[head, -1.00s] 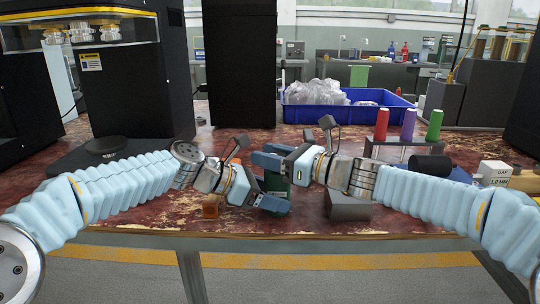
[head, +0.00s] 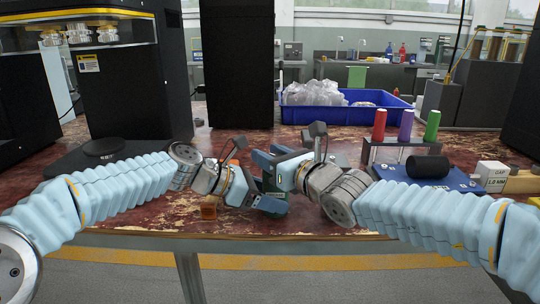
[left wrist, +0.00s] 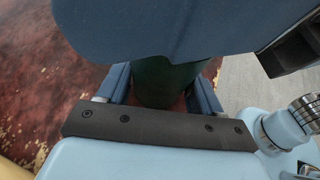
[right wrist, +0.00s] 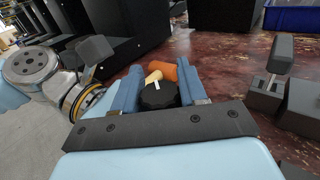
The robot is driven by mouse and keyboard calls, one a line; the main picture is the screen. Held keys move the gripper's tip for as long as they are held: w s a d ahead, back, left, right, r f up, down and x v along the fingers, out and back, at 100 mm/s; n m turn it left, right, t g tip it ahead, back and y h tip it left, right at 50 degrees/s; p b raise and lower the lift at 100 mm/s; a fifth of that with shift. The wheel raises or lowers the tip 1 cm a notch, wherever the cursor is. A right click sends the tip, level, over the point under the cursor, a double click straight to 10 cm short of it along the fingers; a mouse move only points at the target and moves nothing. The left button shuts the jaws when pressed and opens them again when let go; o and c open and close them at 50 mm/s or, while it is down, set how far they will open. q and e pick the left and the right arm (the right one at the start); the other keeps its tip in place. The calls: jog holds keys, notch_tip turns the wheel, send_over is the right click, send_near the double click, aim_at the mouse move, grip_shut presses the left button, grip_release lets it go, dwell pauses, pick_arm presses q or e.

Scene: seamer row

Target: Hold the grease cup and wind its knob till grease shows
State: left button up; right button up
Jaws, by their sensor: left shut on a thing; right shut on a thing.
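The grease cup's green body (head: 270,186) is mostly hidden between my grippers in the head view. It shows as a dark green cylinder (left wrist: 168,84) between the fingers in the left wrist view. My left gripper (head: 272,195) is shut around this body. My right gripper (head: 270,163) is above it, shut on the black knob. The round knob (right wrist: 158,97), with a white mark on top, sits between the right fingers in the right wrist view. A small pale yellow bit (right wrist: 153,76) shows just beyond the knob; I cannot tell whether it is grease.
At right are a blue mat (head: 455,180), a black cylinder (head: 428,166) and a rack (head: 385,146) with red, purple and green cones. A blue bin (head: 335,114) of clear bags stands behind.

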jog(key=shift+r, duration=0.1)
jog(key=o, duration=1)
jog(key=v, duration=1.2)
